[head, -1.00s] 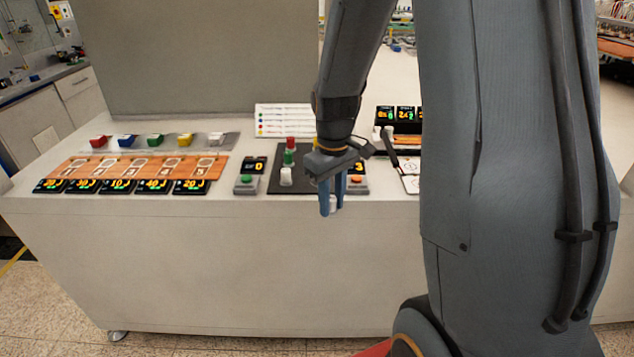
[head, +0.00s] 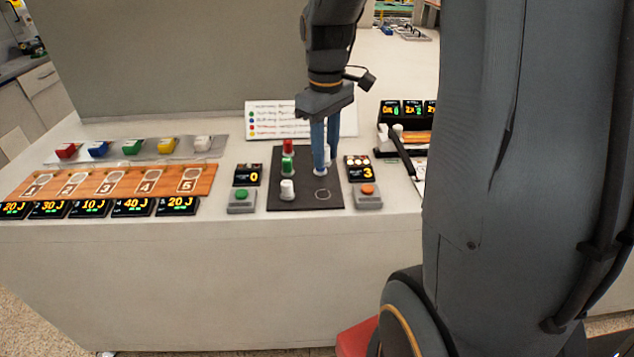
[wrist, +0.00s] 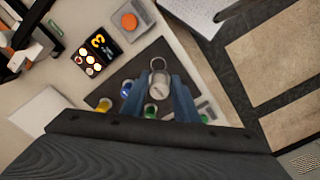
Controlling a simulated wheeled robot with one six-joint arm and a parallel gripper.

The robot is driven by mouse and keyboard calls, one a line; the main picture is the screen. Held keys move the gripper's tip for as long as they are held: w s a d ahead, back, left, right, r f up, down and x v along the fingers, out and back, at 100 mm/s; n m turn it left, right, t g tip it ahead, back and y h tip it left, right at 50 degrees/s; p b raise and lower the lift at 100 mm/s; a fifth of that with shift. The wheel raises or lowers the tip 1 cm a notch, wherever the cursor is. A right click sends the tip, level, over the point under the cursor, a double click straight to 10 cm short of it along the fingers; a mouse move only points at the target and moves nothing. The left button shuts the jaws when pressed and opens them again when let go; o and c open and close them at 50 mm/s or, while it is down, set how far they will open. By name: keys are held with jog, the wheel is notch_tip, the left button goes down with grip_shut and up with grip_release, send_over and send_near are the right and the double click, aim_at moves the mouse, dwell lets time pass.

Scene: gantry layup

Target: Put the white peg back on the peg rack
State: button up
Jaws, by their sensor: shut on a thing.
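My gripper (head: 320,172) has its blue fingers pointing down over the right part of the dark board with pegs, the peg rack (head: 305,203). In the wrist view the fingers are shut on a white peg (wrist: 160,84). In the head view the fingers mostly hide it. An empty ring mark (head: 322,195) lies on the board just in front of the fingertips. A red peg (head: 288,146), a green peg (head: 287,164) and another white piece (head: 287,190) stand in the board's left column. Yellow (wrist: 126,88) and blue (wrist: 124,106) pieces show beside the fingers in the wrist view.
A green button box (head: 241,201) and an orange button box (head: 367,195) flank the board, with small displays behind them. A lever (head: 403,152) stands to the right. A numbered orange strip (head: 110,182) and coloured blocks lie left. A sign (head: 270,122) stands behind.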

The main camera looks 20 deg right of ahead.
aim_at(323, 195)
jog(key=shift+w+a+f, duration=0.1)
jog(key=shift+w+f, duration=0.1)
jog(key=shift+w, duration=0.1)
jog(key=shift+f+p, duration=1.25)
jog(key=shift+f, duration=3.55)
jog(key=shift+f, duration=0.1)
jog(key=o, duration=1.1)
jog(key=shift+c, duration=0.2)
